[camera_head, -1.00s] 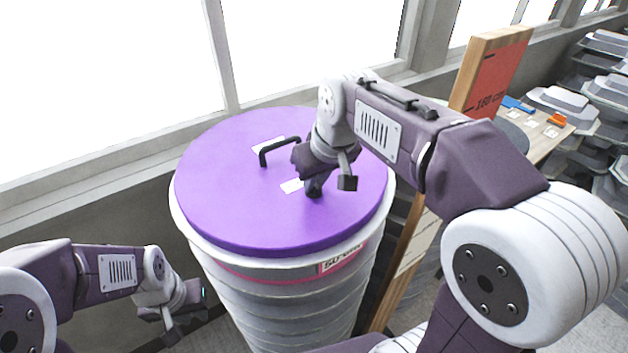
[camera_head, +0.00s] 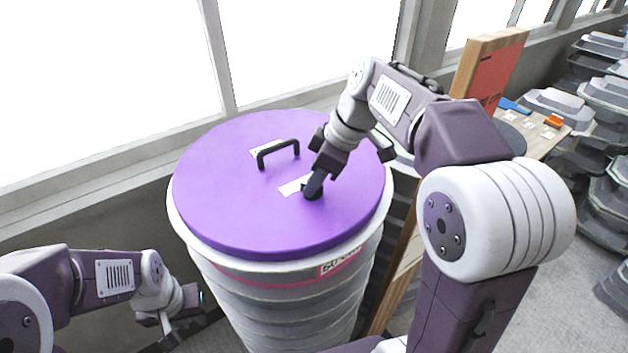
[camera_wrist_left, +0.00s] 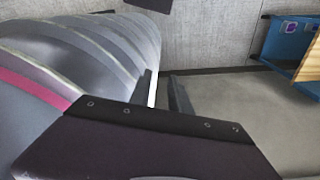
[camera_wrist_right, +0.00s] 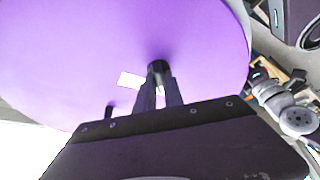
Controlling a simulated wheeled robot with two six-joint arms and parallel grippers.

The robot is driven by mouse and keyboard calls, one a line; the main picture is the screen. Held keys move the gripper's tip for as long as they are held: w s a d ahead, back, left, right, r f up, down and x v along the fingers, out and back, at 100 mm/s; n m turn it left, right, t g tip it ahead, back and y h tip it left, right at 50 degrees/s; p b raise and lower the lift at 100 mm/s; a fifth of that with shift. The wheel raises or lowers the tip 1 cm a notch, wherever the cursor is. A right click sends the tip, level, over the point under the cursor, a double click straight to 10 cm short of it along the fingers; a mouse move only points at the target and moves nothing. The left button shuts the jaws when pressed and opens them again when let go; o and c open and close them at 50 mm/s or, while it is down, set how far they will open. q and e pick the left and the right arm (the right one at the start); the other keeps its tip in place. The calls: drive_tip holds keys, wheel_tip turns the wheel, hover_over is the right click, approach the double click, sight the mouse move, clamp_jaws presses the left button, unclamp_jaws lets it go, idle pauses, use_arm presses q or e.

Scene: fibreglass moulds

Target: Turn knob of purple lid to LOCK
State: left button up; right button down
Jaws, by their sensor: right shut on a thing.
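The purple lid (camera_head: 235,195) lies on top of a tall grey ribbed drum (camera_head: 290,290). A black arched handle (camera_head: 278,150) stands near its middle, with white labels beside it. My right gripper (camera_head: 313,188) is over the right part of the lid, shut on the small black knob (camera_wrist_right: 158,68), which sits next to a white label (camera_head: 295,184). The fingers hide part of the knob, and I cannot read the label. My left gripper (camera_head: 172,328) hangs low to the left of the drum, away from the lid. Its fingers look apart and empty in the left wrist view (camera_wrist_left: 165,92).
A tall wooden board with a red panel (camera_head: 492,75) stands right of the drum. Behind it is a wooden table (camera_head: 540,140) with small blue and orange items. Stacked grey moulds (camera_head: 605,95) fill the far right. A window wall runs behind the drum.

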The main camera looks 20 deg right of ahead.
drive_tip(key=shift+n, duration=0.4)
drive_tip(key=c, duration=1.4)
unclamp_jaws()
drive_tip(key=shift+c, duration=0.2)
drive_tip(key=v, duration=0.9)
drive_tip(key=shift+b, duration=0.35)
